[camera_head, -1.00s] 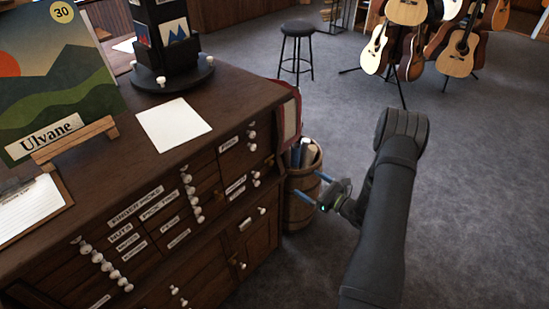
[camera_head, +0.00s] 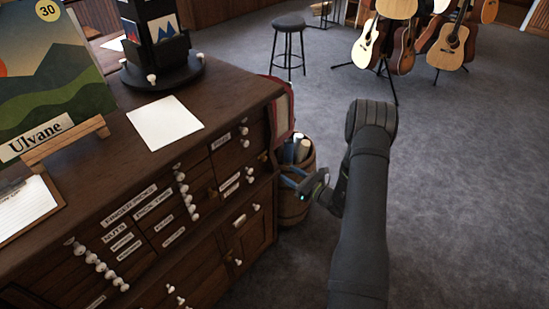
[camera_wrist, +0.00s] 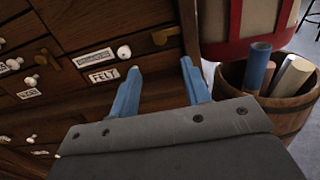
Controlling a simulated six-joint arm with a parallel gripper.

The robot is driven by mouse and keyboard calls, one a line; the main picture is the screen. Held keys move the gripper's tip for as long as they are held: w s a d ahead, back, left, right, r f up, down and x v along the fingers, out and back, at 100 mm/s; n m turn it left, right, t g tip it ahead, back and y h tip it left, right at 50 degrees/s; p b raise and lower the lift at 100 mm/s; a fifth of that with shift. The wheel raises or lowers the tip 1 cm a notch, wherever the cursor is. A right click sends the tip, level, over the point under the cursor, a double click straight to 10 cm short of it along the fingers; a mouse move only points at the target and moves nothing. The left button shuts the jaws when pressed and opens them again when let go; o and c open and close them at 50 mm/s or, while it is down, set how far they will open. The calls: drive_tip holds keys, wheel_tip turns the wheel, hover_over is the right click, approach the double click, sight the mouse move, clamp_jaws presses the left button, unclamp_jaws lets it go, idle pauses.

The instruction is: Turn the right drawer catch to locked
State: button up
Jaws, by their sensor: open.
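The right drawer catch (camera_wrist: 165,36) is a small brass-coloured piece at the right end of the cabinet front. It lies roughly sideways in the wrist view and shows small in the head view (camera_head: 263,156). A second, similar catch (camera_wrist: 47,58) sits further left, looking more slanted. My gripper (camera_wrist: 160,70) is open and empty, its two blue fingers pointing at the cabinet front. In the wrist view the right catch appears just beyond and between the fingertips, apart from them. In the head view my gripper (camera_head: 287,176) is beside the cabinet's right end.
The FELT label (camera_wrist: 103,75) and a white knob (camera_wrist: 124,52) are close to the left finger. A wooden barrel (camera_wrist: 285,112) with rolled tubes stands right of the fingers. A red-edged panel (camera_wrist: 246,30) is above it. Open carpet (camera_head: 460,200) lies to the right.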

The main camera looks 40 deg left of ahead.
sight(266, 159)
drive_tip(key=a, duration=1)
drive_tip(key=shift+a, duration=0.35)
clamp_jaws()
